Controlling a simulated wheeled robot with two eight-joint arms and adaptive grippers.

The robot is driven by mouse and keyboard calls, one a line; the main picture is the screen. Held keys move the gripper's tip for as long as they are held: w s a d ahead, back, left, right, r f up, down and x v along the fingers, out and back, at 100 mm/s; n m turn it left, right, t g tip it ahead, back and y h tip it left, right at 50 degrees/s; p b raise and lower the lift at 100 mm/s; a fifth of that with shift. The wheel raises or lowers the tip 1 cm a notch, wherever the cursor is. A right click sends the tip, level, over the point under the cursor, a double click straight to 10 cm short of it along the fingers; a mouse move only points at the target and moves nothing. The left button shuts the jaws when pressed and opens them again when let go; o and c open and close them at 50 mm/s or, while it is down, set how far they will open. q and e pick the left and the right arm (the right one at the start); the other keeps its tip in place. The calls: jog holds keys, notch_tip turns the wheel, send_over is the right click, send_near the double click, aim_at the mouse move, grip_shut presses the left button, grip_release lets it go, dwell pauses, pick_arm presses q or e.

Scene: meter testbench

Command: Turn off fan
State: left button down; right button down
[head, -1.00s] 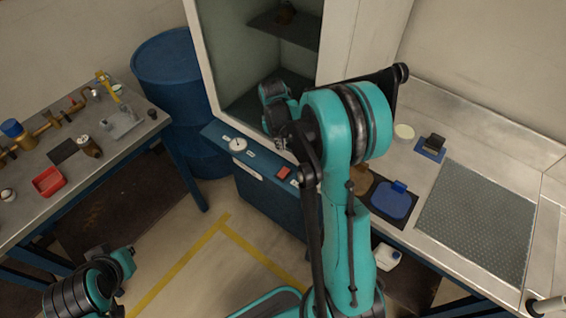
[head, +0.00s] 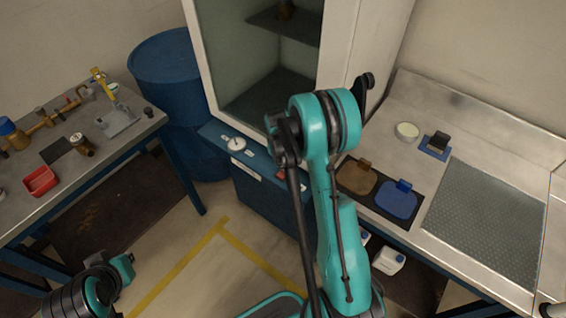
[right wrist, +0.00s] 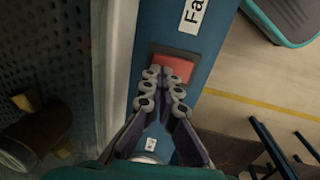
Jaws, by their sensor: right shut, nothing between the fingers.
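The fan switch is a red rocker (right wrist: 173,67) in a dark frame on the blue panel, beside a white label (right wrist: 193,16) reading "Fa", the rest cut off. In the head view a sliver of the red switch (head: 281,174) shows beside my right arm. My right gripper (right wrist: 164,80) is shut and empty, its fingertips over the near edge of the switch. I cannot tell whether they touch it. In the head view my right arm hides this gripper. My left arm shows at the lower left, its gripper out of sight.
The blue panel (head: 247,187) with a round dial (head: 237,144) stands below the open cabinet (head: 262,60). A bench (head: 483,118) with orange and blue pads is at the right. A table with brass fittings and a red tray (head: 40,181) is at the left.

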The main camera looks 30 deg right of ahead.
dwell(0.3)
jog(key=shift+d+f+b, duration=0.1)
jog(key=shift+f+b, duration=0.25)
jog(key=shift+b, duration=0.15)
jog(key=shift+s+a, duration=0.1)
jog(key=shift+a, duration=0.15)
jog(key=shift+s+a+r, duration=0.15)
jog(key=shift+a+r, duration=0.05)
jog(key=shift+a, duration=0.3)
